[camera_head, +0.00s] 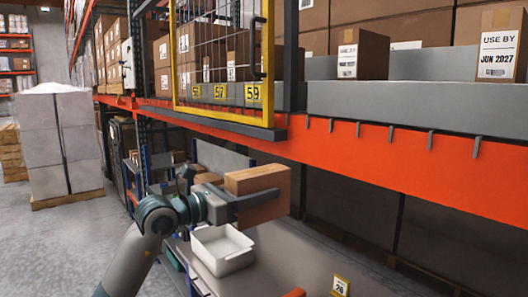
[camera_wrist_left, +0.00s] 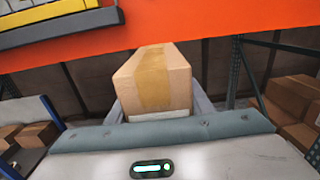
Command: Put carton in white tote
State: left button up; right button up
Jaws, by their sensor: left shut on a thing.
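A brown carton (camera_head: 262,196) is held by my left gripper (camera_head: 256,196), whose fingers are shut along its sides. The carton is in the air, above and a little to the right of the white tote. In the left wrist view the same carton (camera_wrist_left: 154,80) sits between the fingers, with a tape strip along it. The white tote (camera_head: 222,250) is below, on a grey surface, and looks empty where its inside shows. My right gripper is not in view.
An orange rack beam (camera_head: 400,160) runs across just above and behind the carton, with a yellow mesh gate (camera_head: 222,62) over it. Cartons (camera_head: 362,54) stand on the upper shelf. Wrapped stacked goods (camera_head: 60,142) stand at left.

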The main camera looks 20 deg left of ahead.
pick_arm(q)
jog(key=s+a+f, duration=0.3)
jog(key=s+f, duration=0.6)
jog(key=f, duration=0.5)
jog(key=s+a+f, duration=0.3)
jog(key=s+f, duration=0.7)
jog(key=f, duration=0.3)
jog(key=s+d+f+n+t+y+b, duration=0.1)
jog(key=s+d+f+y+b, duration=0.1)
jog(key=d+f+b, duration=0.4)
notch_tip(320, 180, down, 2)
jog(key=shift+n+t, duration=0.3)
jog(key=shift+n, duration=0.1)
jog(key=shift+w+a, duration=0.1)
jog(key=shift+w, duration=0.05)
